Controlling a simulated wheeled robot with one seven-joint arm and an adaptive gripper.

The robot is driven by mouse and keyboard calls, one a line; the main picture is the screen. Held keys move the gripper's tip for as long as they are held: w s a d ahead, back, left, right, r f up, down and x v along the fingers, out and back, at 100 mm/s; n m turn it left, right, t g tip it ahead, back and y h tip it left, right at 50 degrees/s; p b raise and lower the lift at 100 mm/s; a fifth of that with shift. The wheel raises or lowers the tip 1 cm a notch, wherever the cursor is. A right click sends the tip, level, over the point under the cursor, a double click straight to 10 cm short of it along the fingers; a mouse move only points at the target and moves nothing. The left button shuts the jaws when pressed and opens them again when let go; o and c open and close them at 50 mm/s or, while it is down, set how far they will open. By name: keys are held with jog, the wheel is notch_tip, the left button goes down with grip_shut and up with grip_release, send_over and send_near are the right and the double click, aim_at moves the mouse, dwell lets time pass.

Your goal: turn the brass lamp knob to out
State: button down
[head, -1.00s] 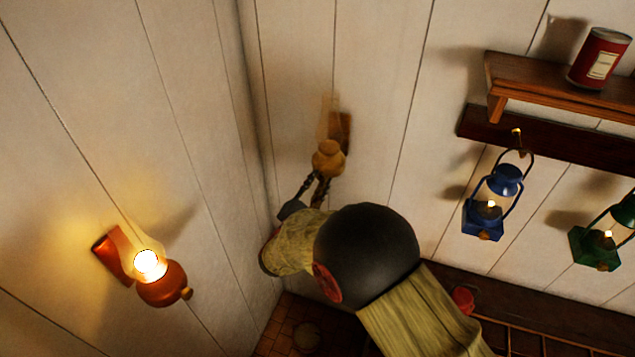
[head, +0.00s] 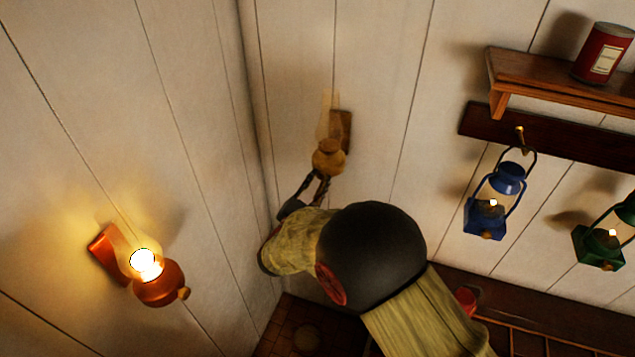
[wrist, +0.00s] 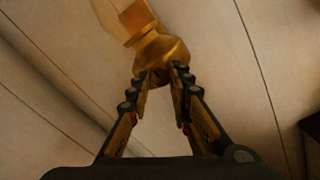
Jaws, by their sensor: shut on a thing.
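The brass lamp (head: 328,158) hangs on the back wall near the corner. Its glass chimney shows no flame. In the wrist view the lamp's brass bowl (wrist: 163,50) is at the top centre. My gripper (head: 316,178) reaches it from below and in front. In the wrist view my gripper (wrist: 160,78) has its two fingertips on either side of the small brass knob (wrist: 158,77) under the bowl, shut on it. The knob is mostly hidden between the fingertips, so its turn angle cannot be read.
A lit copper-red lamp (head: 160,285) is on the left wall. A blue lantern (head: 485,215) and a green lantern (head: 600,245), both lit, hang at the right. Above them a shelf (head: 540,78) holds a red can (head: 603,54). Wall around the brass lamp is clear.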

jog(key=c, duration=1.6)
grip_release()
jog(key=shift+s, duration=0.1)
jog(key=v, duration=1.1)
jog(key=shift+s+a, duration=0.15)
jog(key=shift+s, duration=0.2)
